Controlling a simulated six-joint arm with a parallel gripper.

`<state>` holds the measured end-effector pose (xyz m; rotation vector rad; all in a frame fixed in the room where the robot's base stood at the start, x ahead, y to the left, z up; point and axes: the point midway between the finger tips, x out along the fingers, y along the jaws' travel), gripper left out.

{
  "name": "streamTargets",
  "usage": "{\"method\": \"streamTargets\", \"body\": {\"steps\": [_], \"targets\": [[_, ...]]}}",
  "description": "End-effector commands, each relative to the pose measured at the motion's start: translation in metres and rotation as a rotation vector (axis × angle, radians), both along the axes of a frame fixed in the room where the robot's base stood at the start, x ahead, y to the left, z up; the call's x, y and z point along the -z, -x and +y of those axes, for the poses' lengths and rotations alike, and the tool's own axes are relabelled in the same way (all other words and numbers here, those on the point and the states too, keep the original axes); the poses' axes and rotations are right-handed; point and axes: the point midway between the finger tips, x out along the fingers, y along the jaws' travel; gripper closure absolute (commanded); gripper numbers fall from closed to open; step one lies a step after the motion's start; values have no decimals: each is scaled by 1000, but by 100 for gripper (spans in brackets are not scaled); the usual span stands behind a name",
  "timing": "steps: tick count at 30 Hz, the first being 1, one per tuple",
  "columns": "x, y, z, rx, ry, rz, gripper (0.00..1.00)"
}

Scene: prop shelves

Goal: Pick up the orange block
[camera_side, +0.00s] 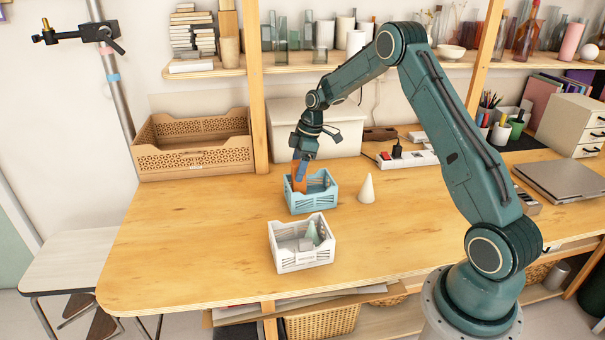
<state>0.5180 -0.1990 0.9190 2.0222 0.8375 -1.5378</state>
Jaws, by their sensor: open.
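The orange block (299,184) stands in the left part of the blue crate (311,203) on the table. My gripper (301,172) points down into this crate, at the block's upper part. Its jaws are open. The fingers overlap the block in this view, and I cannot tell whether they touch it. The block's lower part is hidden by the crate's front wall.
A white crate (304,259) in front holds grey and greenish pieces. A white cone (367,188) stands right of the blue crate. A wooden crate (196,158) and a white bin (335,140) stand behind. The table's left side is clear.

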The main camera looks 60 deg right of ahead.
Motion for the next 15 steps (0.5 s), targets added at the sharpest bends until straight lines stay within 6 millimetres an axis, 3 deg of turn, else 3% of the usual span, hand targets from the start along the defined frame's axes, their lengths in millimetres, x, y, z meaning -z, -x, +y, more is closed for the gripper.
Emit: {"method": "streamTargets", "body": {"steps": [5, 15], "targets": [[13, -3, 3, -1, 0, 0, 38], [14, -3, 3, -1, 1, -1, 38]]}}
